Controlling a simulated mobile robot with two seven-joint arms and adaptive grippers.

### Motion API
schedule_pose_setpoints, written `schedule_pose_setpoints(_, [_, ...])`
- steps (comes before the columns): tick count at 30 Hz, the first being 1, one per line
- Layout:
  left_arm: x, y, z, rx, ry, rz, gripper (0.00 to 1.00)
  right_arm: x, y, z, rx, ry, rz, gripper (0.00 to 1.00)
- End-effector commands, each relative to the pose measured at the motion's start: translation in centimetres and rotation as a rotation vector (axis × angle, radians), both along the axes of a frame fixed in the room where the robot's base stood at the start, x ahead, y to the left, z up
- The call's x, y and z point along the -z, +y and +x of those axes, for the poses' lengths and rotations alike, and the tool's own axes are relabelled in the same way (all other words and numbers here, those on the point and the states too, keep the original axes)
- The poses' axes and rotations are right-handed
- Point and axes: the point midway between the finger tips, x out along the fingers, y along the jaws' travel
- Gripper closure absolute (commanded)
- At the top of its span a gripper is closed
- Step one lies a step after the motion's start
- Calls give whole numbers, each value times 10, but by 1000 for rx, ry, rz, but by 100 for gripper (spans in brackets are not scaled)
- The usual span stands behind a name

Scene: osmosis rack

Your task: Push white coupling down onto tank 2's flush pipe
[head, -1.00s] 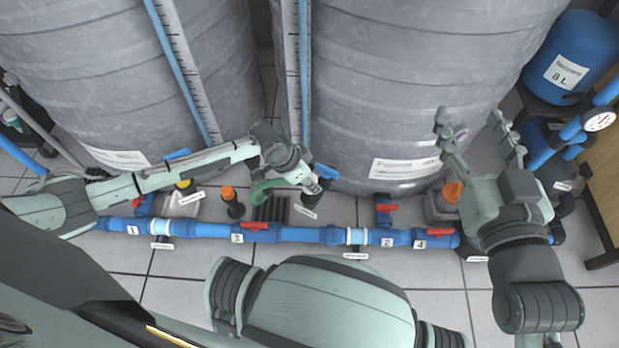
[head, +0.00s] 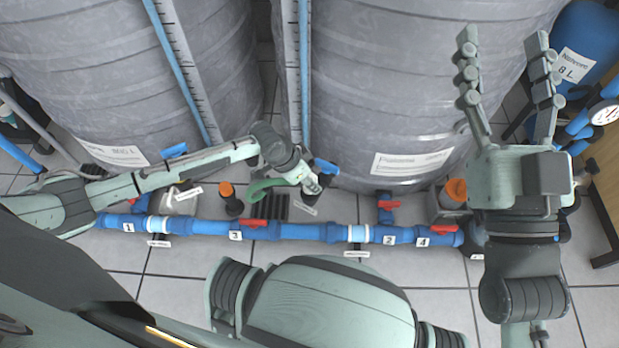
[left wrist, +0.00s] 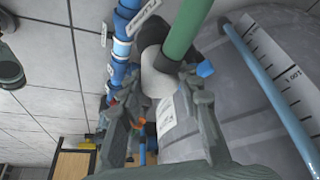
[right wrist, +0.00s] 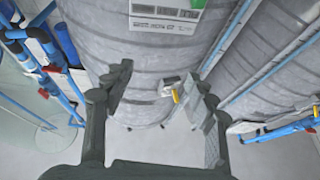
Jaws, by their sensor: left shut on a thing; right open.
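The white coupling (left wrist: 158,80) shows in the left wrist view between the fingers of my left gripper (left wrist: 165,110), at the end of a green hose (left wrist: 188,30). In the head view, my left gripper (head: 310,182) is shut at the foot of the right-hand grey tank (head: 390,90), with the green hose (head: 265,184) beside it. A dark pipe piece (left wrist: 152,35) lies close to the coupling; I cannot tell whether the coupling is seated on it. My right gripper (head: 503,50) is open and empty, raised before the right side of that tank.
A blue pipe run (head: 290,231) with red-handled valves crosses the floor before the tanks. Orange-capped fittings (head: 227,190) stand behind it. A blue vessel (head: 580,45) and a pressure gauge (head: 605,112) are at the right. Tiled floor (head: 180,290) is free in front.

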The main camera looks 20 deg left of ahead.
Motion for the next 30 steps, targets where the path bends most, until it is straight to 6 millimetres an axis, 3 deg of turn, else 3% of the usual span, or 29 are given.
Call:
schedule_pose_setpoints(12, [9,0,0,0,-1,-1,92,-27,-2,-17,-8,-165,69,43])
schedule_pose_setpoints(30, [10,0,0,0,-1,-1,92,-30,-3,-18,-8,-181,75,43])
